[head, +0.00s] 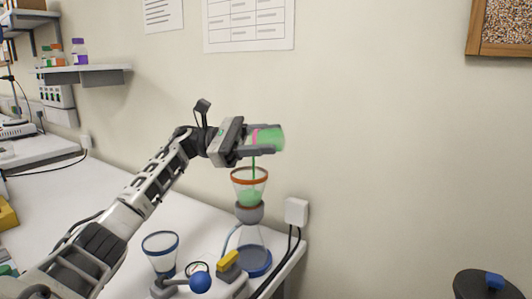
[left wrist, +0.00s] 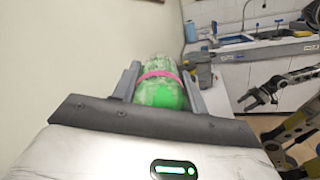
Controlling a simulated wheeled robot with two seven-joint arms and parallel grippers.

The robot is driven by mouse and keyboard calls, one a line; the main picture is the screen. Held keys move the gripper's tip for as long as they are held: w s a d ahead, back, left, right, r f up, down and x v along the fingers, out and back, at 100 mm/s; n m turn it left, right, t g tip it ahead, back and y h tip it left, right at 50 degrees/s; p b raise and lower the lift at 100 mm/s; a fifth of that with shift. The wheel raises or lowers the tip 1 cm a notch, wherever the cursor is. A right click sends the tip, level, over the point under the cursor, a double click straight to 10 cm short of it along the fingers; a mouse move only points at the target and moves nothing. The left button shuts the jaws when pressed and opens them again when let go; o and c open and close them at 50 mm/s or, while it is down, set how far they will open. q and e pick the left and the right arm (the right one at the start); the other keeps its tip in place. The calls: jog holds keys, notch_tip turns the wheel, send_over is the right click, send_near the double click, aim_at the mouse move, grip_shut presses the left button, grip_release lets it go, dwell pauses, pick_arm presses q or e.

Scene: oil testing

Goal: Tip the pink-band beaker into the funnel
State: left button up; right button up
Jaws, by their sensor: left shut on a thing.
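The pink-band beaker (head: 272,138) is clear, holds green liquid and lies tipped nearly on its side. My left gripper (head: 262,140) is shut on it, with a finger on each side; the left wrist view shows the pink band (left wrist: 160,76) between the fingers. A thin green stream falls from the beaker into the orange-rimmed funnel (head: 249,175) directly below, where green liquid has pooled. The funnel sits in a grey collar over a clear flask with a blue base (head: 255,262). A dark gripper (left wrist: 257,97), apparently my right one, is small at the right of the left wrist view.
A blue-rimmed clear vessel (head: 160,250) and a device with a blue ball (head: 200,282) and yellow part stand at the bench front. A wall outlet (head: 296,211) with black cables is close right of the funnel.

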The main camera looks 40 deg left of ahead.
pick_arm(q)
jog(key=shift+a+h+b, duration=0.2)
jog(key=shift+h+b, duration=0.5)
jog(key=shift+b, duration=0.85)
jog(key=shift+s+a+r+t+h+b, duration=0.15)
jog(key=shift+t+h+b, duration=0.3)
jog(key=shift+b, duration=0.5)
pick_arm(e)
jog(key=shift+w+a+f+m+t, duration=0.15)
jog(key=shift+a+f+t, duration=0.05)
jog(key=shift+f, duration=0.3)
jog(key=shift+w+a+f+m+t, duration=0.1)
jog(key=shift+a+f+m+t, duration=0.1)
jog(key=shift+f, duration=0.25)
pick_arm(q)
jog(key=shift+r, duration=0.1)
pick_arm(e)
jog(key=shift+r, duration=0.2)
jog(key=shift+f, duration=0.1)
pick_arm(q)
jog(key=shift+r, duration=0.2)
